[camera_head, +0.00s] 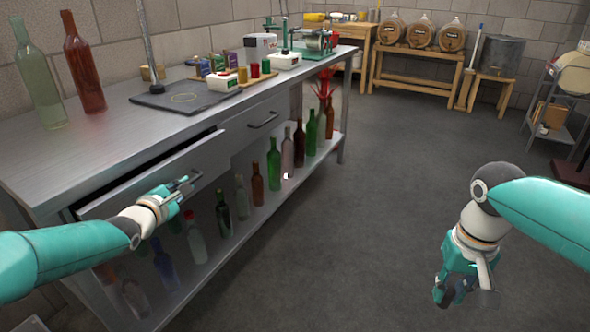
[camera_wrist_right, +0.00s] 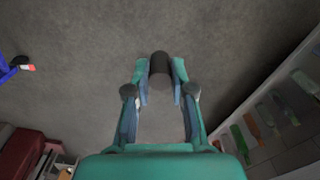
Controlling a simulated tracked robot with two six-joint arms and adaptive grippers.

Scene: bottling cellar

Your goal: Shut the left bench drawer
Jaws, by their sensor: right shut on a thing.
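The left bench drawer (camera_head: 208,158) stands partly open on the near side of the steel bench, with a dark gap behind its front's top edge. My left gripper (camera_head: 181,188) is at the drawer's front, by its handle; whether it touches or grips the handle I cannot tell. My right gripper (camera_head: 464,292) hangs over open floor, well away from the bench. In the right wrist view it is shut on a small dark cylinder (camera_wrist_right: 160,62) between its fingertips.
The bench (camera_head: 60,160) bears two tall bottles (camera_head: 82,62), a dark mat (camera_head: 185,97) and small boxes. The right drawer (camera_head: 255,122) looks shut. Several bottles stand on the lower shelf (camera_head: 255,210). The floor (camera_head: 370,190) right of the bench is clear.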

